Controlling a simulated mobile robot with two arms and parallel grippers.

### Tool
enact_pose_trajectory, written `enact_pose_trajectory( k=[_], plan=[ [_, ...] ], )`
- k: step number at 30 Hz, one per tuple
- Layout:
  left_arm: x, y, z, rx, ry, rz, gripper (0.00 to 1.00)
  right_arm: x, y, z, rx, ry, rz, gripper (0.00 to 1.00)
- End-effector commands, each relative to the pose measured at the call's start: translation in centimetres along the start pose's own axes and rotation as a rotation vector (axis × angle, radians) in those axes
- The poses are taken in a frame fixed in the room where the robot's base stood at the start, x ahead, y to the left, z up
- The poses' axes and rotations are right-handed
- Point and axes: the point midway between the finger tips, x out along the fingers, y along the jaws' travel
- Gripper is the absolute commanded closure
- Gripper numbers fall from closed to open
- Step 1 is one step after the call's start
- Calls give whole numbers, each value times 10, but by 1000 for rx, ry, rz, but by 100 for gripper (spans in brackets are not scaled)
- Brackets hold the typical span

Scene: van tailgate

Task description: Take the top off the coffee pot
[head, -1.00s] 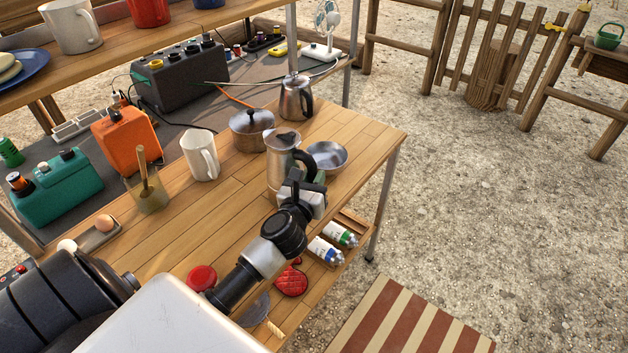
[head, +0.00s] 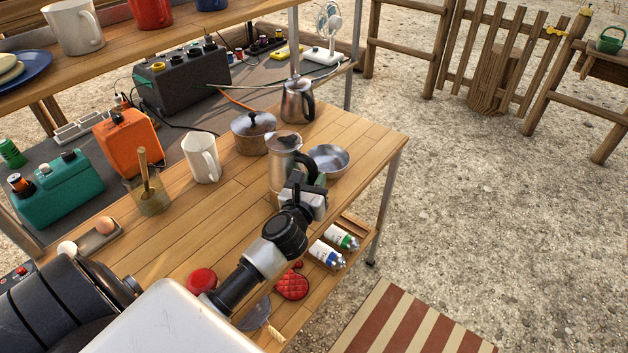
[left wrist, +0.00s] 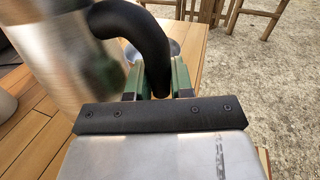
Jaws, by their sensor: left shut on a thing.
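A metal coffee pot (head: 281,172) with a black handle stands on the wooden bench; its body fills the upper left of the left wrist view (left wrist: 60,60). Its top (head: 284,142) is on it, with a dark part at the rim. My left gripper (head: 307,183) is shut on the pot's black handle, which passes between the green-lined fingers (left wrist: 157,82) in the left wrist view. The top is out of the left wrist view. Whether the pot's base touches the bench is hidden. My right gripper is not in view.
A metal bowl (head: 329,160) stands close right of the pot, a lidded saucepan (head: 252,136) close behind-left. A second metal pot (head: 296,103) is further back. A white mug (head: 201,158) stands left.

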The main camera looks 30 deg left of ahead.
Motion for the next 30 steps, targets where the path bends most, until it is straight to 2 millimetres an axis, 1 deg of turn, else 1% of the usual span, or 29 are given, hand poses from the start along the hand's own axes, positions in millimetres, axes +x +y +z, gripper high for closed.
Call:
enact_pose_trajectory(
  k=[30],
  plan=[
    [0, 1, -10, 2, -4, -1, 100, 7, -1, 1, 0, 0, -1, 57]
  ],
)
